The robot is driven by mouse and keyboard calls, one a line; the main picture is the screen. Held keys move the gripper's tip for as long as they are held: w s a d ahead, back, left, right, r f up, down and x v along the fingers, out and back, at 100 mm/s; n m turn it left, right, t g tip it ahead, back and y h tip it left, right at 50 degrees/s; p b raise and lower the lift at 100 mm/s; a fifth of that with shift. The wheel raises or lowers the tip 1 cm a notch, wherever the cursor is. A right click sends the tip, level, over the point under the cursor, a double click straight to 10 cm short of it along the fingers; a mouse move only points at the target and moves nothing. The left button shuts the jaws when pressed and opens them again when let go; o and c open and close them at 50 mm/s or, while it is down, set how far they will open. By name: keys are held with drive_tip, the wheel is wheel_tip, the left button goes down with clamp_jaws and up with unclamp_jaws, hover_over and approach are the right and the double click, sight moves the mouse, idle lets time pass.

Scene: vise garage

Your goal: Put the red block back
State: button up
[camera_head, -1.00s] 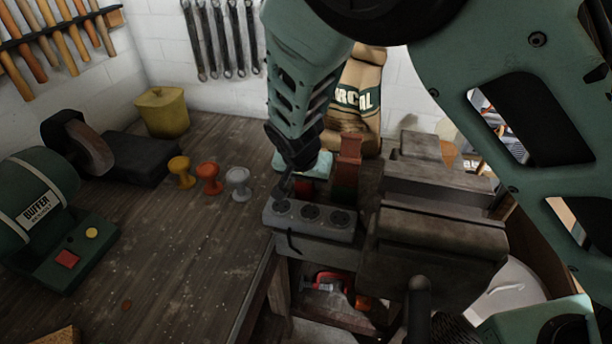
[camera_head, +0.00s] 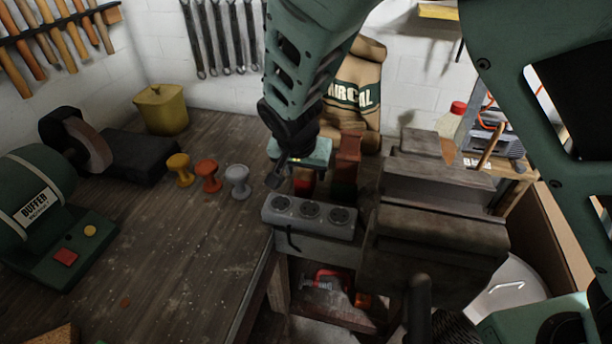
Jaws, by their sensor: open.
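A small red block (camera_head: 304,187) shows just behind the grey socket strip (camera_head: 309,217), mostly in shadow. My gripper (camera_head: 276,180) points down just left of the red block and above the strip's left end. It is open, and nothing shows between its fingers. My wrist stands in front of a pale teal object (camera_head: 318,153) and partly hides it.
A large vise (camera_head: 440,205) stands close on the right. Yellow, orange and grey knobs (camera_head: 208,177) stand on the bench to the left, near a yellow tin (camera_head: 161,110) and a green buffer (camera_head: 40,200). A charcoal bag (camera_head: 357,92) stands behind. The bench's front middle is mostly clear.

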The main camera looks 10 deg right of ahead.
drive_tip(key=v, duration=0.8)
drive_tip(key=shift+r, duration=0.15)
drive_tip(key=s+d+r+n+g+y+p, duration=0.1)
drive_tip(key=s+d+r+n+g+p, duration=0.15)
drive_tip(key=s+r+n+p, duration=0.5)
drive_tip(key=s+d+r+n+g+y+p, duration=0.2)
drive_tip(key=s+d+r+p, duration=0.25)
drive_tip(key=s+r, duration=0.6)
drive_tip(key=s+d+f+n+b, duration=0.2)
drive_tip(key=s+f, duration=0.3)
drive_tip(key=s, duration=0.1)
drive_tip(key=shift+s+n+h, duration=0.15)
drive_tip(key=shift+n+h, duration=0.15)
drive_tip(key=shift+n, duration=0.05)
